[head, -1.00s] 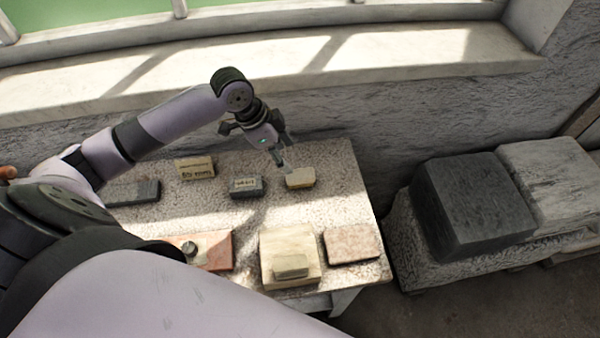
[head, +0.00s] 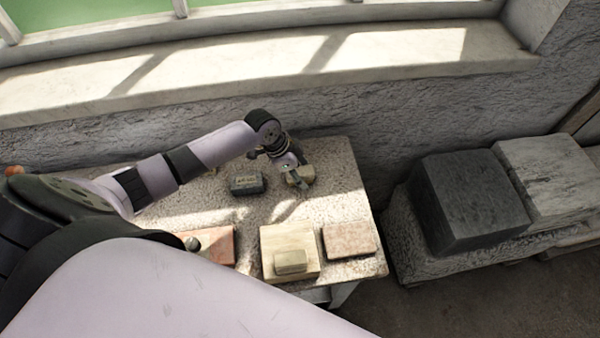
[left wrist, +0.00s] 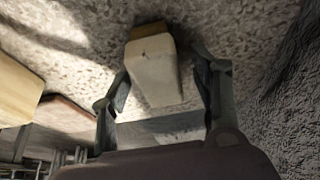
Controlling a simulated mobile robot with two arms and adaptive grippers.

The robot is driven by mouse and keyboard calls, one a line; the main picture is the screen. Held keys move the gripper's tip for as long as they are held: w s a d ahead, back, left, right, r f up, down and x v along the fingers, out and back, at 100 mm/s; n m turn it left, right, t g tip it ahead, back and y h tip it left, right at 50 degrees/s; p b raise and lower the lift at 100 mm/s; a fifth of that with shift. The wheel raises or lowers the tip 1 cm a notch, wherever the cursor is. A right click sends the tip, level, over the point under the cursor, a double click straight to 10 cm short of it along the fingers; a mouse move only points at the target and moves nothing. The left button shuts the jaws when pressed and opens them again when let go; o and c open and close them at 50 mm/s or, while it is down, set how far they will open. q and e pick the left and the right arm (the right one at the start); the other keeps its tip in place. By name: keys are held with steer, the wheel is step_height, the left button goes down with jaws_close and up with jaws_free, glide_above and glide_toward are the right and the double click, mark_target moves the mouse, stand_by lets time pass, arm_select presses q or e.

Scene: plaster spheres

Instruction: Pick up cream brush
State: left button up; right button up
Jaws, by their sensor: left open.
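The cream brush (head: 307,172), a small pale block with a tan part, lies on the speckled stone table (head: 345,190) near its back right. My left gripper (head: 300,181) reaches down over it and partly hides it. In the left wrist view the brush (left wrist: 154,72) sits between the two spread fingers (left wrist: 160,75), one on each side. The gripper is open, and a gap shows beside the brush. I cannot tell whether either finger touches it. My right gripper is not in view.
A dark labelled block (head: 247,184) lies left of the brush. In front are a reddish slab (head: 219,246), a cream block (head: 270,240) with a smaller block on top, and a pink slab (head: 350,240). A rough wall (head: 400,120) rises behind the table.

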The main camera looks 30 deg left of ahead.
mark_target(300, 171)
arm_select(q)
steer(key=c, duration=1.3)
steer(key=shift+o, duration=0.2)
steer(key=shift+r, duration=0.1)
step_height(300, 171, up, 20)
steer(key=b, duration=0.2)
steer(key=shift+b, duration=0.3)
